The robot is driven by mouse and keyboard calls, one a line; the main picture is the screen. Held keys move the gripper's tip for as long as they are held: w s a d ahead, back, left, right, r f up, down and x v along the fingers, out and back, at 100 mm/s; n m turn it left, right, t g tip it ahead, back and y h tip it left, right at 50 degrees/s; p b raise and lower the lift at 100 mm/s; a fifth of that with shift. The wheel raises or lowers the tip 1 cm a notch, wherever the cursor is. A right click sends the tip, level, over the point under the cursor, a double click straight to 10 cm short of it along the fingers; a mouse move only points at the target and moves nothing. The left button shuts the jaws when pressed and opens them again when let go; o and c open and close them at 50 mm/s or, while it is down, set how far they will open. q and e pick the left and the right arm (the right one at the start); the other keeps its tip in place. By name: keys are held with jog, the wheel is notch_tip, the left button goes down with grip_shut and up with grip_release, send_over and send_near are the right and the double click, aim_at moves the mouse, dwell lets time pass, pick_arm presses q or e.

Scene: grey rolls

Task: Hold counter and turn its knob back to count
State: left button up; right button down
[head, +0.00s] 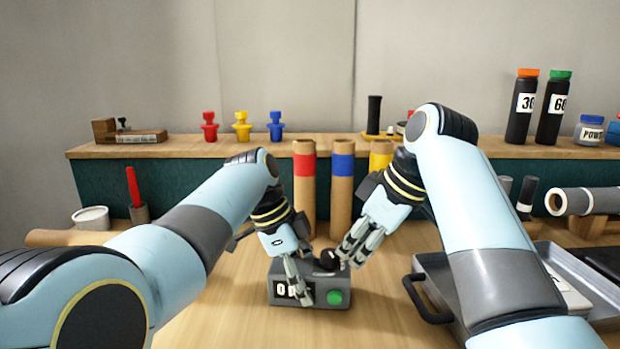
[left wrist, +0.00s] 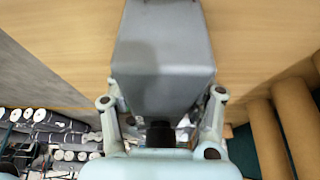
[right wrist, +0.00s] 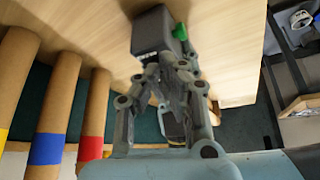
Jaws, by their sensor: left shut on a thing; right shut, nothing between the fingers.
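The counter (head: 318,294) is a grey box on the wooden table, with a white digit display (head: 281,290) partly covered by my left fingers and a green button (head: 334,297) on its front. A black knob (head: 327,259) sits at its top. My left gripper (head: 296,283) is shut on the counter; the left wrist view shows the grey body (left wrist: 165,55) between its fingers. My right gripper (head: 343,254) is shut and empty, its tips close beside the knob. In the right wrist view the counter (right wrist: 152,30) is just beyond the fingertips; the knob is not clear there.
A grey tray (head: 433,291) with a black handle stands right of the counter. Upright tubes with red (head: 305,190), blue (head: 342,190) and yellow bands stand behind. A shelf (head: 250,150) with pegs and bottles runs along the back. The table in front is clear.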

jog(key=r, duration=0.2)
jog(key=a+r, duration=0.1)
jog(key=r, duration=0.2)
jog(key=shift+w+a, duration=0.1)
jog(key=shift+a, duration=0.05)
jog(key=shift+w+d+f, duration=0.15)
jog(key=shift+d+f, duration=0.05)
jog(key=shift+f, duration=0.85)
jog(key=shift+w+d+f, duration=0.2)
jog(key=shift+d+f, duration=0.05)
jog(key=shift+f, duration=0.85)
jog(key=shift+w+d+f, duration=0.15)
jog(key=shift+d+f, duration=0.05)
jog(key=shift+f, duration=0.85)
jog(key=shift+w+a, duration=0.15)
jog(key=shift+a, duration=0.3)
